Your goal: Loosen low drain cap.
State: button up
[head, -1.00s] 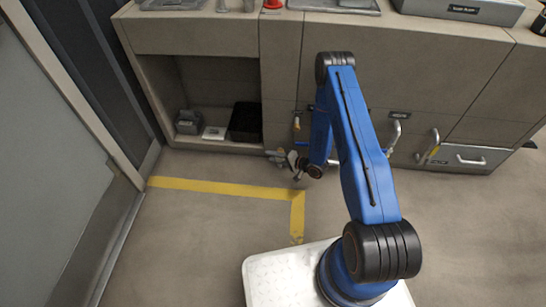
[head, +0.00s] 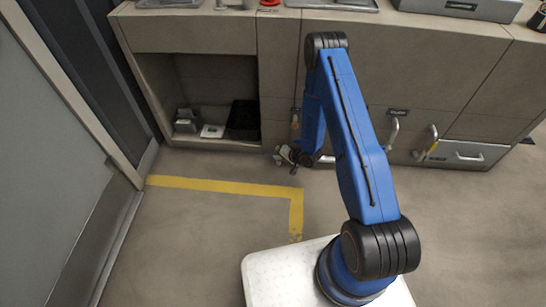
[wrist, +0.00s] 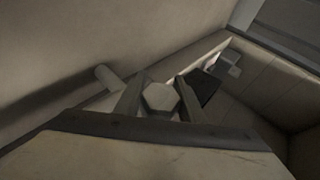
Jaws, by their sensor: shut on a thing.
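In the wrist view the pale hexagonal drain cap (wrist: 160,97) sits between the two fingers of my gripper (wrist: 159,100). The fingers are shut on the cap from both sides. In the head view my gripper (head: 285,155) is low at the foot of the cabinet front, right of the open bay. The cap cannot be made out clearly there, since my gripper and arm crowd that spot.
An open bay holds a black bin (head: 243,120), a grey device (head: 186,121) and a white item (head: 212,131). A pale round stub (wrist: 108,77) is left of the cap in the wrist view. Yellow tape (head: 225,187) marks clear floor in front.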

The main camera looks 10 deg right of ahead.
jog(key=o, duration=1)
jog(key=shift+o, duration=0.2)
jog(key=shift+d, duration=0.1)
jog(key=v, duration=1.7)
jog(key=shift+s, duration=0.2)
